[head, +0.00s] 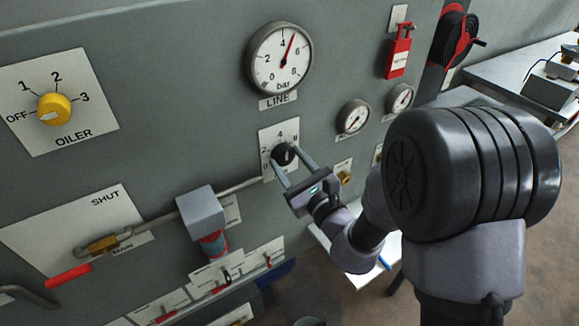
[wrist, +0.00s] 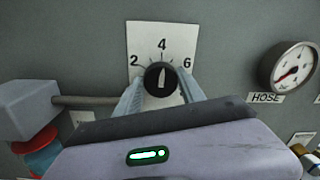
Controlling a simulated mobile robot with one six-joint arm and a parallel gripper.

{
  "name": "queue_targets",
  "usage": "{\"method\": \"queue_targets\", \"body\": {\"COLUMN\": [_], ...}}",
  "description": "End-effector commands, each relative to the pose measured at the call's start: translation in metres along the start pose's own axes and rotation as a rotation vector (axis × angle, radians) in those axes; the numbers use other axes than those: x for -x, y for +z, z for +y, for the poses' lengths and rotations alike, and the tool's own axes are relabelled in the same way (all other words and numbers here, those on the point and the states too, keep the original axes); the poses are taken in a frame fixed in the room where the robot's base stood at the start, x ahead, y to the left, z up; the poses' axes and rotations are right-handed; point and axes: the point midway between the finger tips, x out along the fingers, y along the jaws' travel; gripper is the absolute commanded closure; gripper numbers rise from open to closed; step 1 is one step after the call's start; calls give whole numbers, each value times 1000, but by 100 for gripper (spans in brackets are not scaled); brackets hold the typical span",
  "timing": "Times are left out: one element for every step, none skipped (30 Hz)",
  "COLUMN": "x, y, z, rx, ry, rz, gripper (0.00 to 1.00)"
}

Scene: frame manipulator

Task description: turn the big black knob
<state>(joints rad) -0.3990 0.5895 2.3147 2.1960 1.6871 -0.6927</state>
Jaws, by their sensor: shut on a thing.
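The black knob (head: 283,153) sits on a white scale plate (head: 266,138) on the grey panel, below the LINE gauge. In the wrist view the knob (wrist: 154,84) shows its white mark pointing about straight up, near the 4; the 2 is to its left and the 6 to its right. My gripper (head: 286,158) reaches in from the lower right, with one finger on either side of the knob. It is shut on the knob. The lower part of the scale is hidden by my gripper in the wrist view.
A grey block on a rod (head: 203,212) sticks out at lower left of the knob. The LINE gauge (head: 280,58) is above, and small gauges (head: 353,116) are to the right. A yellow OILER knob (head: 54,109) is far left. A red padlock (head: 398,58) hangs at upper right.

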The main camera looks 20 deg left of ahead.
Motion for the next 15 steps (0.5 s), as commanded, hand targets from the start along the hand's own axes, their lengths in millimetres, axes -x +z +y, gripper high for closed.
{"method": "queue_targets", "body": {"x": [0,0,0,0,0,0,0,-1,-1,-1,-1,-1,-1,-1,-1], "y": [0,0,0,1,1,1,1,1,1,1,1,1,1,2,2], "z": [0,0,0,0,0,0,0,0,0,0,0,0,0,0,-1], "rx": [19,30,43,52,60,68,74,79,84,88,91,93,94,95,96], "ry": [-1,-1,-1,0,0,1,1,1,1,2,2,2,2,2,2], "rz": [-5,-6,-7,-7,-8,-8,-8,-8,-8,-8,-8,-8,-8,-8,-8], "gripper": [94,94,94,94,94,94,94,94,94,94,94,94,94,94,94]}}
